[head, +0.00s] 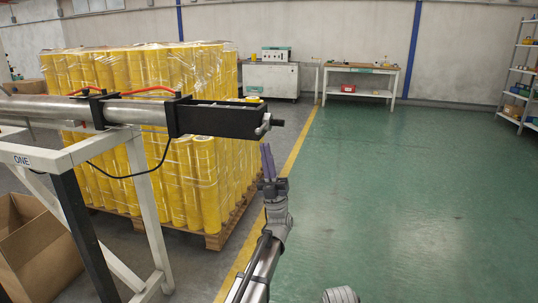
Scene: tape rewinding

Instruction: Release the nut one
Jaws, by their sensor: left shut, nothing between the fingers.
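A machine stand labelled ONE (22,160) is at the left, with a long metal shaft (140,113) lying across its top. A black block (215,121) forms the shaft's right end. A small grey metal nut with a handle (264,125) sticks out at that block's right end. My left gripper (267,152) points up just below the nut in the picture, with its purple fingers together and nothing between them. I cannot tell the depth gap, but they look apart. My right gripper is not in view.
A wrapped pallet of yellow rolls (185,180) stands behind the stand. An open cardboard box (35,250) is at the lower left. A workbench (361,82) and shelves (518,75) are far back. The green floor (430,190) at the right is clear.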

